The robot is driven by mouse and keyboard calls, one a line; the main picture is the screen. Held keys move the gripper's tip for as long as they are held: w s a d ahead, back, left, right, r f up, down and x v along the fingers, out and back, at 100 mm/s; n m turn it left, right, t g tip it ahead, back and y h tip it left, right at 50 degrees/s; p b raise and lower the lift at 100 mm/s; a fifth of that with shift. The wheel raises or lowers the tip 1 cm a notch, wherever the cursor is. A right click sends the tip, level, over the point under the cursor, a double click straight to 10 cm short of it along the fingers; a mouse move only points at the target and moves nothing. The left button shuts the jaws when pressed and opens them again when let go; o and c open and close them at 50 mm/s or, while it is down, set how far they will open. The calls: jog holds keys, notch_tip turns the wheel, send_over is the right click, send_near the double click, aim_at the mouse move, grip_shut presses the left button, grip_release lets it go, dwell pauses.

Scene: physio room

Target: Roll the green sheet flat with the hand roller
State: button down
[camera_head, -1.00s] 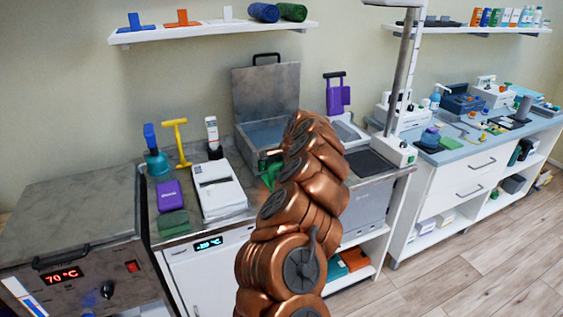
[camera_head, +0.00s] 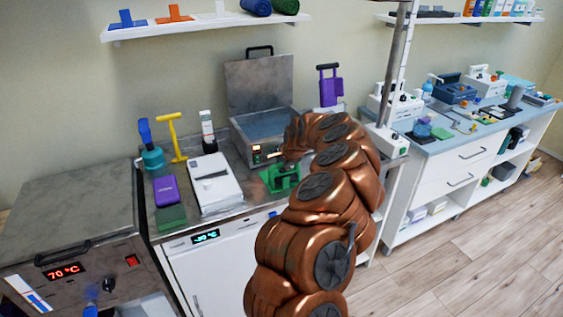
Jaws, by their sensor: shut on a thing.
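The green sheet (camera_head: 269,183) lies on the grey worktop, in front of the open metal bath. My copper arm reaches over the worktop from the lower right, and its end bends down at the sheet. My gripper (camera_head: 284,164) is small and mostly hidden by the arm's last links. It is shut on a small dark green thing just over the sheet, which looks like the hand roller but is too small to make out. I cannot tell whether it touches the sheet. My arm hides the right side of this spot.
The open metal bath (camera_head: 250,128) stands behind. A white device (camera_head: 217,196), a purple box (camera_head: 166,190), a dark green block (camera_head: 171,217) and a yellow T-shaped tool (camera_head: 172,140) stand to the left.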

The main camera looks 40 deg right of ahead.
jog(key=shift+r, duration=0.15)
jog(key=shift+r+b, duration=0.5)
jog(key=shift+r, duration=3.45)
